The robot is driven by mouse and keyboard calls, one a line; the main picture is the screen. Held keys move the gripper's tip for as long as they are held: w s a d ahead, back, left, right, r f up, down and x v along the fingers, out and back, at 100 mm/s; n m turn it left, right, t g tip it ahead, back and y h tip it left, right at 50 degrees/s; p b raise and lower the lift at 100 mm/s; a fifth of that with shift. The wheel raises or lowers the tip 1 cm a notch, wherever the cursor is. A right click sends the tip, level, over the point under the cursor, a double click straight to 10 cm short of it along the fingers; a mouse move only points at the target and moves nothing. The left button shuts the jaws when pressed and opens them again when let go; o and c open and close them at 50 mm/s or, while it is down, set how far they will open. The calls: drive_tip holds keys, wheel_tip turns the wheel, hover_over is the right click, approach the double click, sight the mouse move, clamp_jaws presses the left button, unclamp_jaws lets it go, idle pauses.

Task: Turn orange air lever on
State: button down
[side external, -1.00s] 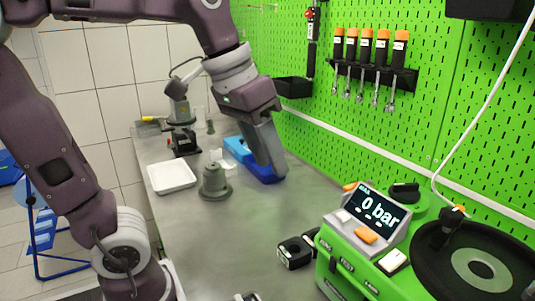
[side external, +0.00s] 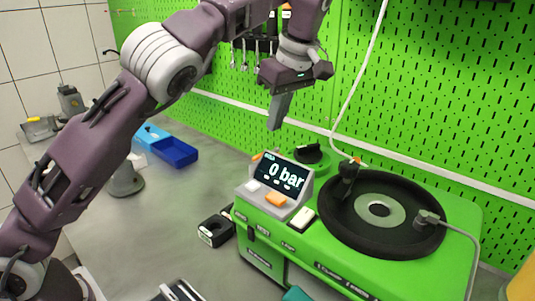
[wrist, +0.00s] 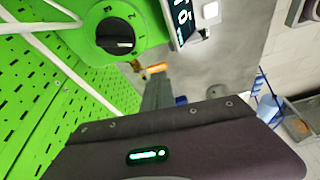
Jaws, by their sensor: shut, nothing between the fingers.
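A small orange lever (side external: 257,156) shows at the back left of the display on the green pump testbench (side external: 262,226). It also shows in the wrist view (wrist: 156,68), close to my fingertips, with a gap I cannot judge. Most of it is hidden behind the display in the side view, so I cannot tell its position. My gripper (side external: 274,127) is shut and empty, pointing down above the rear of the display. Its fingers show in the wrist view (wrist: 157,82). The display (side external: 282,174) reads 0 bar.
A black rotary knob on a green round base (side external: 308,153) stands behind the display. A black disc (side external: 340,220) with hose fittings fills the right of the testbench. A white hose (side external: 358,90) hangs before the green pegboard. Blue bins (side external: 176,152) lie further left.

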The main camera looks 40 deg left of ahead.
drive_tip(key=shift+n+y, duration=0.3)
drive_tip(key=x, duration=0.6)
drive_tip(key=d+x, duration=0.1)
drive_tip(key=x, duration=0.3)
drive_tip(key=shift+w+f, duration=0.25)
drive_tip(key=shift+f, duration=0.1)
